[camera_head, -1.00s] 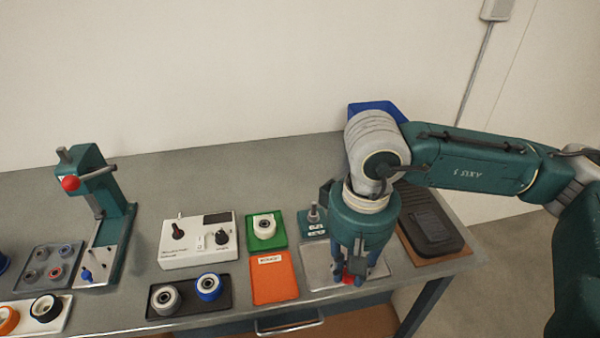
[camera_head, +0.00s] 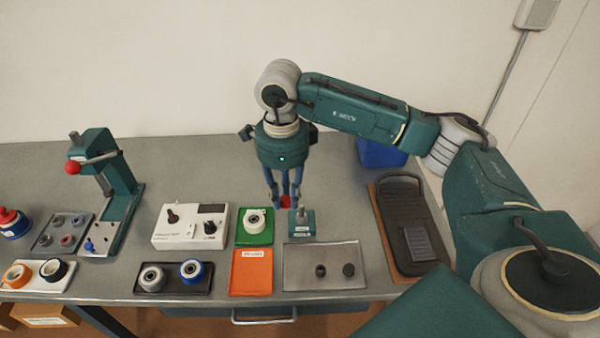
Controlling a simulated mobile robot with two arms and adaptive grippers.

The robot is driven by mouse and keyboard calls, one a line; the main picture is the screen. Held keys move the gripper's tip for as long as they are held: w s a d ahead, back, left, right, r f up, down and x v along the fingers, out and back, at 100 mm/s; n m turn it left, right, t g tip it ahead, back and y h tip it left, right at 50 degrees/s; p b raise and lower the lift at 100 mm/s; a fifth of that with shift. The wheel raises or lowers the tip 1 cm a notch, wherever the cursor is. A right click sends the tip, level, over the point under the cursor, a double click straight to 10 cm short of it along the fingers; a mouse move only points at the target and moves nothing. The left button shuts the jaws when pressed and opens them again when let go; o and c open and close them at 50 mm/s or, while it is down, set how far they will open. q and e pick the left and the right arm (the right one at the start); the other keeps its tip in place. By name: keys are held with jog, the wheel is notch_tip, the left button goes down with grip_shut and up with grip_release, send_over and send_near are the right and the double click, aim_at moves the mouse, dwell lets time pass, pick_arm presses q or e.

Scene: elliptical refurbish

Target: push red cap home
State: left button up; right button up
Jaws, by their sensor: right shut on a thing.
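My right gripper (camera_head: 284,199) is shut on the small red cap (camera_head: 285,203), its fingers pointing down. It is just behind and slightly left of a small teal fixture (camera_head: 301,224) with a grey post. The fingers partly hide the cap, and I cannot tell whether it touches anything below. My left gripper is not in view.
A metal tray (camera_head: 350,280) with two dark round parts lies in front of the fixture. A green tray (camera_head: 244,235) with a white wheel and an orange tray (camera_head: 250,280) lie left. A teal press (camera_head: 115,180) stands further left. A dark case (camera_head: 405,210) lies right.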

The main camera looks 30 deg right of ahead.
aim_at(302, 206)
jog(key=d+m, duration=0.2)
jog(key=m, duration=0.1)
jog(key=w+d+m+p, duration=0.1)
jog(key=d+m, duration=0.1)
jog(key=m, duration=0.2)
jog(key=w+d+m, duration=0.1)
jog(key=d+m, duration=0.1)
jog(key=m, duration=0.1)
jog(key=shift+w+f+m, duration=0.1)
jog(key=shift+f+m, duration=0.25)
jog(key=shift+m, duration=0.05)
jog(key=shift+f, duration=0.1)
jog(key=shift+f+m, duration=0.25)
jog(key=shift+m, duration=0.05)
jog(key=shift+f+b, duration=1.15)
jog(key=shift+f, duration=0.7)
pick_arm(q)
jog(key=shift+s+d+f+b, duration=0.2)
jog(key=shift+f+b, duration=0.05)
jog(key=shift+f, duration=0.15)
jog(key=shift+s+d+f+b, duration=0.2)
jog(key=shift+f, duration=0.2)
pick_arm(e)
jog(key=shift+w+f, duration=0.1)
jog(key=shift+f, duration=0.65)
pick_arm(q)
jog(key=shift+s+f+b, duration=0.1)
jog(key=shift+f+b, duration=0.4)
pick_arm(e)
jog(key=shift+f, duration=0.65)
